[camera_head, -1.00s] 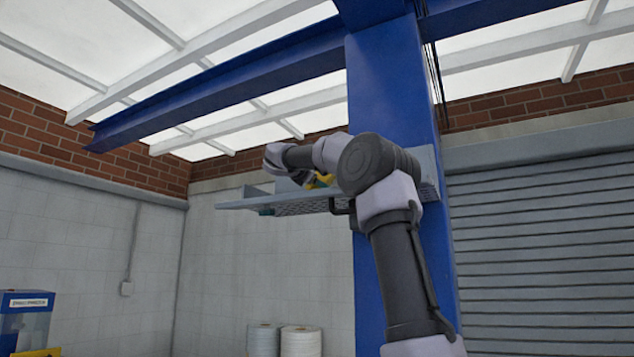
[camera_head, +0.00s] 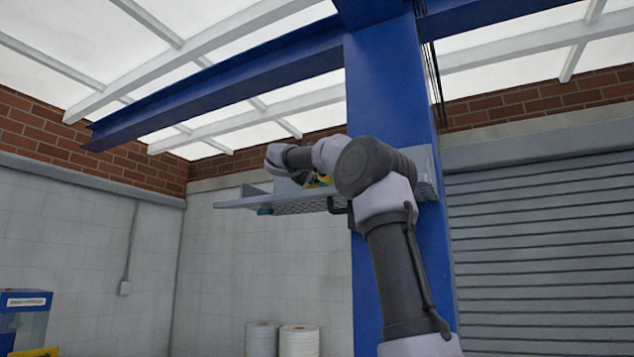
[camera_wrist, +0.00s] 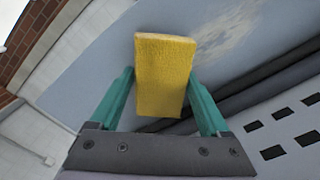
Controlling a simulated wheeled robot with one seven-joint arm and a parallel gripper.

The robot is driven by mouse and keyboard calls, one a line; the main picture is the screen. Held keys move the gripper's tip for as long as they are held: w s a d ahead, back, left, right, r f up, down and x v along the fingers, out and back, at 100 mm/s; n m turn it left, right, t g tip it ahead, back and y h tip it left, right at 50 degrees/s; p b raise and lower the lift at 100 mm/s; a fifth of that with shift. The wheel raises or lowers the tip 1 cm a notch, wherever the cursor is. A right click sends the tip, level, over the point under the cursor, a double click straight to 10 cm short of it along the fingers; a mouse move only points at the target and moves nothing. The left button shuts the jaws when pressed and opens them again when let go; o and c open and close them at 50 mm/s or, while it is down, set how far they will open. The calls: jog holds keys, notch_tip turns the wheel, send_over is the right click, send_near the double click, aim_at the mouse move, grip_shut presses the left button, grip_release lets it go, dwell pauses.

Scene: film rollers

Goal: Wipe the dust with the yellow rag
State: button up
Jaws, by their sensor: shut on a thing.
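The yellow rag (camera_wrist: 163,70) is a thick block-like pad in the wrist view. My gripper (camera_wrist: 160,76) has its teal fingers on either side of the rag and is shut on it. The rag is over a grey-blue surface (camera_wrist: 95,75); whether it touches that surface I cannot tell. A pale, blotchy dust patch (camera_wrist: 228,38) lies on the surface just right of the rag's far end. In the head view a little of the yellow rag (camera_head: 323,180) shows behind my arm, above the grey shelf (camera_head: 290,204). My arm hides most of the gripper there.
The shelf is fixed to a blue column (camera_head: 392,95). Dark bars (camera_wrist: 265,80) and a slotted panel (camera_wrist: 290,130) lie right of the rag. Two pale rolls (camera_head: 298,341) stand far below, and a blue box (camera_head: 25,305) is at lower left.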

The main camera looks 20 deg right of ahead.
jog(key=shift+w+d, duration=0.15)
jog(key=shift+d, duration=0.05)
jog(key=shift+s+d, duration=0.4)
jog(key=shift+s, duration=0.25)
jog(key=shift+s+d, duration=0.4)
jog(key=shift+s, duration=0.2)
jog(key=shift+s+d, duration=1.2)
jog(key=shift+s, duration=0.2)
jog(key=shift+s+d, duration=1.2)
jog(key=shift+s, duration=0.15)
jog(key=shift+s+d, duration=1)
jog(key=shift+s, duration=0.3)
jog(key=shift+s+d, duration=0.95)
jog(key=shift+s, duration=0.3)
jog(key=shift+w+a, duration=0.1)
